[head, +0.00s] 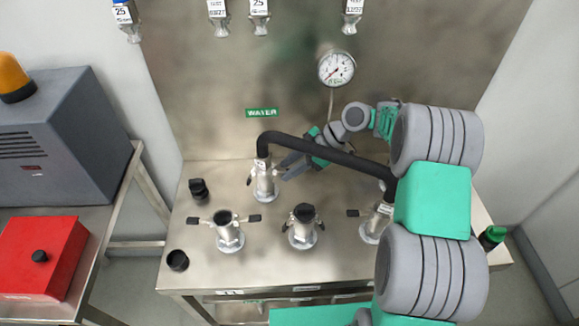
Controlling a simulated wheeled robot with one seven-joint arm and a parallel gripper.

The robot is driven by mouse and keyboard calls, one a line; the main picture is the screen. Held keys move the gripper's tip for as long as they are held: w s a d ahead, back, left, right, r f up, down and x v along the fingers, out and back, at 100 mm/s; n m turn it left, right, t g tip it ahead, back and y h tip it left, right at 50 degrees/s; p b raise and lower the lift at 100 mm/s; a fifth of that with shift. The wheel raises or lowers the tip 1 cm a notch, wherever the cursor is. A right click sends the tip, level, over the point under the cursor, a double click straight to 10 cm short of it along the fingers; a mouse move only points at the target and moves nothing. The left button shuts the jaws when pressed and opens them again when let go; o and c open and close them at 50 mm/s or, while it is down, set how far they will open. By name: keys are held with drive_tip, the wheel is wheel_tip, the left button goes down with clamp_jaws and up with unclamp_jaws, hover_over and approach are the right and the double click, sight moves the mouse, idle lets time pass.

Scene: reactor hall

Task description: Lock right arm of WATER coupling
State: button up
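The green WATER label (261,113) is on the steel back panel. Below it stands a silver coupling (264,184) with a black hose (335,153) on its top. The hose runs right to another coupling (374,226), partly hidden by my arm. A dark lever end shows at the left side of the WATER coupling, close to its body. Its right arm is hard to make out beside my gripper. My gripper (288,166) is just right of this coupling, under the hose, with its fingers pointing left. Whether it touches the right arm or is open cannot be told.
Two more couplings stand in front: one with arms spread (228,234) and one with a black cap (303,224). Loose black caps (178,260) lie at the left of the steel table (200,278). A gauge (336,68) hangs behind my arm. A red box (40,258) sits far left.

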clamp_jaws()
idle(0.3)
drive_tip(key=shift+d+f+y+b, duration=0.1)
drive_tip(key=shift+f+y+b, duration=0.35)
drive_tip(key=shift+y, duration=1.15)
drive_tip(key=shift+r+y+p, duration=0.15)
drive_tip(key=shift+y+p, duration=0.15)
drive_tip(key=shift+p, duration=0.7)
drive_tip(key=shift+f+y+p, duration=0.3)
drive_tip(key=shift+f+p, duration=0.2)
drive_tip(key=shift+p, duration=0.05)
